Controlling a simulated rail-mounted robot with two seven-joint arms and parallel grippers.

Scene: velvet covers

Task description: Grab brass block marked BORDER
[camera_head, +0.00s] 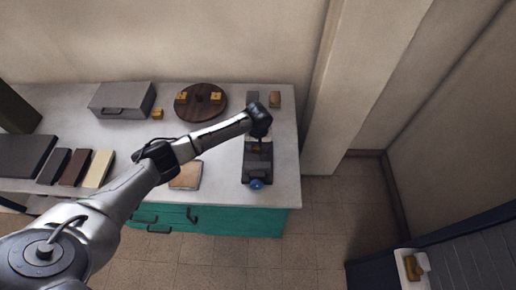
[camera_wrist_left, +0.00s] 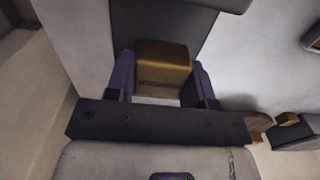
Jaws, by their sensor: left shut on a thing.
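A brass block (camera_wrist_left: 163,62) sits between the purple fingers of my left gripper (camera_wrist_left: 161,80) in the left wrist view. The fingers touch it on both sides, so the gripper is shut on it. Dark lettering shows on the face toward the camera, too small to read surely. In the head view my left gripper (camera_head: 257,144) points down at the dark grey device (camera_head: 257,172) at the table's right end. The block is mostly hidden there by the wrist. My right gripper is not in view.
A round wooden board (camera_head: 201,116) bears several brass pieces. A grey box (camera_head: 121,99) stands left of it, with a small brass piece (camera_head: 157,114) beside it. Dark and cream slabs (camera_head: 99,169) lie at the left. A blue knob (camera_head: 256,184) is at the device's front.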

